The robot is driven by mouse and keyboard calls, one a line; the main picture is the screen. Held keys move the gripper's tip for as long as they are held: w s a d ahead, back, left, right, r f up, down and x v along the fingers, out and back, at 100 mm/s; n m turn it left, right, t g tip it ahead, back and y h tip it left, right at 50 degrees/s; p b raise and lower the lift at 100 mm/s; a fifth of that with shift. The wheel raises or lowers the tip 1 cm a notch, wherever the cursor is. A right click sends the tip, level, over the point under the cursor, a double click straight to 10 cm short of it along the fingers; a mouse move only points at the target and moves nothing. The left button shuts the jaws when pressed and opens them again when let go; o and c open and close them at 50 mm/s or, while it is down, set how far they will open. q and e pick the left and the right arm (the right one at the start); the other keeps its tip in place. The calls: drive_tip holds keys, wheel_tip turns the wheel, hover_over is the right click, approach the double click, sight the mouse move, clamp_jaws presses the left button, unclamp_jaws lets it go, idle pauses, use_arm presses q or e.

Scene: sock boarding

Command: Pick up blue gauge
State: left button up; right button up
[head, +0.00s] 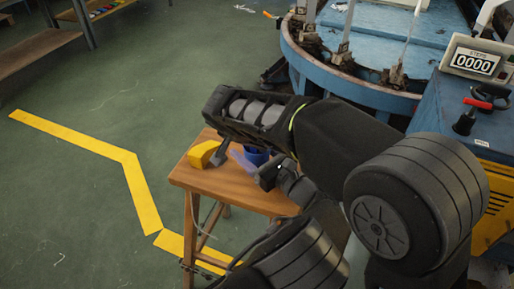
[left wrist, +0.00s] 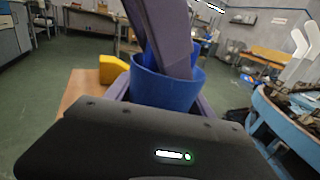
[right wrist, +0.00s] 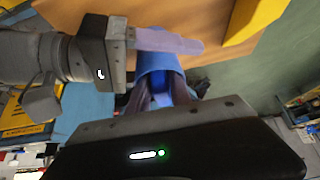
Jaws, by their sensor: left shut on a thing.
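The blue gauge (head: 256,156) is a hollow, cup-like blue piece over the wooden stool. My left gripper (head: 243,160) comes from the front and is shut on it. In the left wrist view the gauge (left wrist: 165,90) sits between the left fingers, its open rim up. My right gripper reaches down from above; its purple-grey fingers (left wrist: 165,40) overlap the gauge's opening. In the right wrist view the gauge (right wrist: 163,75) shows beyond the right fingers, with a left finger (right wrist: 168,42) beside it. Whether the right fingers touch or grip the gauge is hidden.
A yellow block (head: 203,154) lies on the stool (head: 190,178), left of the gauge. A blue round machine (head: 340,70) and a counter box (head: 475,62) stand at the right. Green floor with yellow tape (head: 75,135) is clear at the left.

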drive_tip(key=shift+c, duration=0.5)
clamp_jaws()
